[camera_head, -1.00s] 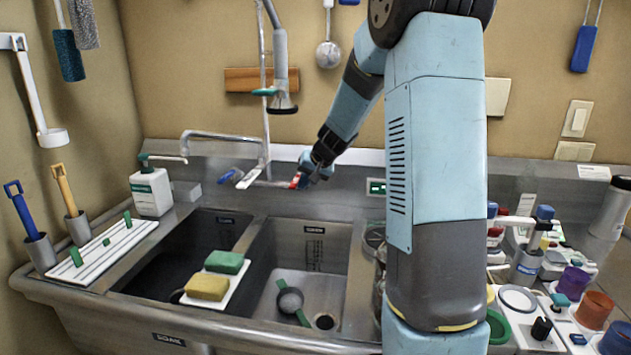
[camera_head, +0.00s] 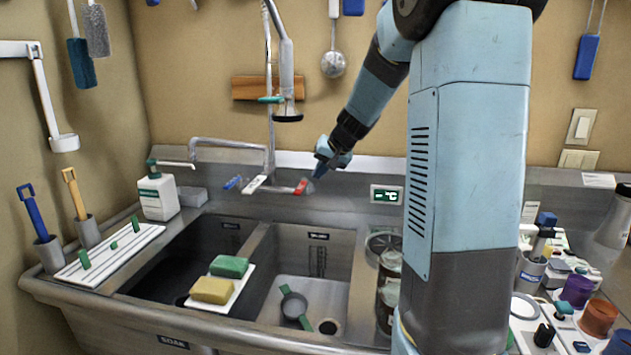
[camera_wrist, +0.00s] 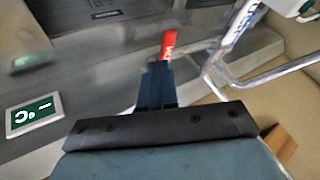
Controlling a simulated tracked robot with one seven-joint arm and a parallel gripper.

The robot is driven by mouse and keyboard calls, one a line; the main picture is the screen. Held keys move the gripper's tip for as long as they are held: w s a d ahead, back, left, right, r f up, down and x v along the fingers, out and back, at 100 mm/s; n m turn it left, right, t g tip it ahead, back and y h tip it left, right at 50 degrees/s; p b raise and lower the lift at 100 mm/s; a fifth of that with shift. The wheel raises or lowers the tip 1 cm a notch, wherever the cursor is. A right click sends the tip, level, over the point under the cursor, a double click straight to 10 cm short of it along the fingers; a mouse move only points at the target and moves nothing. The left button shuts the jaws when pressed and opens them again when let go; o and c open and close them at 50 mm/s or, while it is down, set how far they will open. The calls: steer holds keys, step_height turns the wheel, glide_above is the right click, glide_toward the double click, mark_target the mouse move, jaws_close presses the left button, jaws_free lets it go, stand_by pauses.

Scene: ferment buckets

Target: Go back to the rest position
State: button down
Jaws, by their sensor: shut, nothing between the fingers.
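My gripper (camera_head: 318,170) is at the back of the sink, just right of the tap's red lever (camera_head: 301,187) in the head view. In the wrist view the fingers of my gripper (camera_wrist: 157,85) are together with nothing between them. The red lever (camera_wrist: 169,43) shows just beyond the fingertips there; whether they touch it I cannot tell. The blue lever (camera_head: 233,183) is on the left side of the tap (camera_head: 262,180). My arm stands across the right half of the head view and hides part of the bench.
The double sink (camera_head: 310,290) is below, with a white board (camera_head: 222,298) bearing a yellow and a green sponge across its divider. Jars and cups crowd the right bench.

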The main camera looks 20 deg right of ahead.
steer(key=s+a+r+n+h, duration=0.1)
steer(key=s+a+r, duration=0.25)
steer(key=s, duration=0.45)
steer(key=s+a+r+n, duration=0.1)
steer(key=s+a+r, duration=0.25)
steer(key=s, duration=0.55)
steer(key=s+a+f+n+g+h, duration=0.1)
steer(key=s+h, duration=0.1)
steer(key=s, duration=1.7)
steer(key=shift+a+f+n, duration=0.15)
steer(key=shift+f+n, duration=0.15)
steer(key=shift+n, duration=0.1)
steer(key=shift+s, duration=0.1)
